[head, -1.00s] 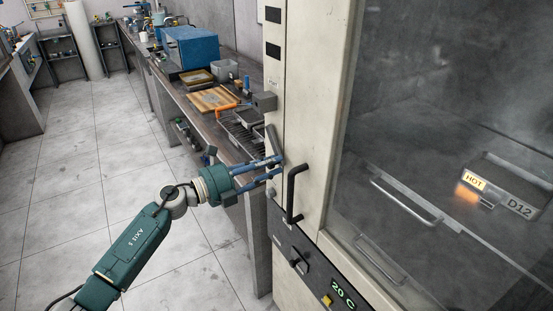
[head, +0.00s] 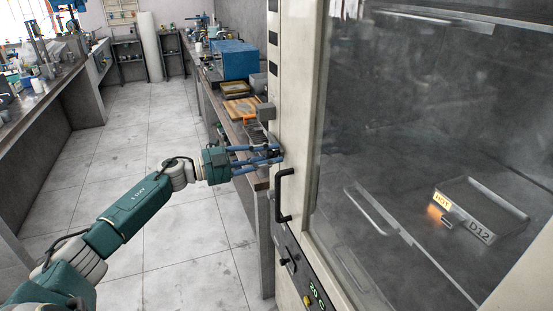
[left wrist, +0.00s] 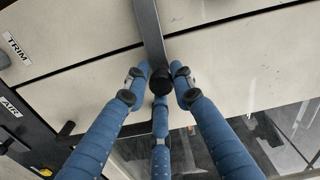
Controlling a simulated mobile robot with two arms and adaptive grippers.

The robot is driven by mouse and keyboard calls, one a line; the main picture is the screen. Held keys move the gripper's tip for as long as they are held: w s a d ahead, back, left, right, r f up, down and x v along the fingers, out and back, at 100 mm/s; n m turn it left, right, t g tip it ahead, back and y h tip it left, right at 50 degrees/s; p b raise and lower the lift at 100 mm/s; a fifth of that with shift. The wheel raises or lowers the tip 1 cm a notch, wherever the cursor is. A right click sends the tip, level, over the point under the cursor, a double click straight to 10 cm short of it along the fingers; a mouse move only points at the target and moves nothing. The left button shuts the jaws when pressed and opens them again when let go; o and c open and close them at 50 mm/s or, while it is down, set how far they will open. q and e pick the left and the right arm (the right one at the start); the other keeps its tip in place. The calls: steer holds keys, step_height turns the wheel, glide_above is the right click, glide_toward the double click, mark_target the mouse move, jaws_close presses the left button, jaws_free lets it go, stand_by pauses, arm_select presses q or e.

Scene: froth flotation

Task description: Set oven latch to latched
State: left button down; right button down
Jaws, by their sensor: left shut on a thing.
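The oven (head: 300,120) is a tall cream cabinet with a large glass door on the right of the head view. Its latch is a grey metal lever (left wrist: 147,28) ending in a round black knob (left wrist: 161,80), seen in the left wrist view crossing a seam between cream panels. My left gripper (head: 277,154) is at the oven's front left edge, just above the black door handle (head: 282,196). In the left wrist view its blue fingers (left wrist: 160,88) are shut around the knob. In the head view the fingers largely hide the latch. My right gripper is out of view.
Below the handle is a dark control panel (head: 300,272). A bench (head: 222,128) with a blue box (head: 234,60) runs behind my gripper. The tiled floor (head: 130,140) is clear.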

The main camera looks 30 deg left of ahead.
arm_select(q)
steer(key=shift+w+a+r+n, duration=0.1)
steer(key=shift+a+r+n, duration=0.05)
steer(key=shift+r, duration=0.3)
steer(key=shift+w+a+r+n, duration=0.1)
steer(key=shift+a+r+n, duration=0.05)
steer(key=shift+r, duration=0.25)
steer(key=c, duration=1.6)
jaws_free()
steer(key=shift+c, duration=0.2)
steer(key=shift+o, duration=0.5)
steer(key=shift+f, duration=0.15)
steer(key=shift+f, duration=0.15)
steer(key=shift+s+a+f, duration=0.1)
steer(key=shift+s, duration=0.15)
steer(key=v, duration=1.1)
steer(key=shift+s+a, duration=0.15)
steer(key=shift+a, duration=0.05)
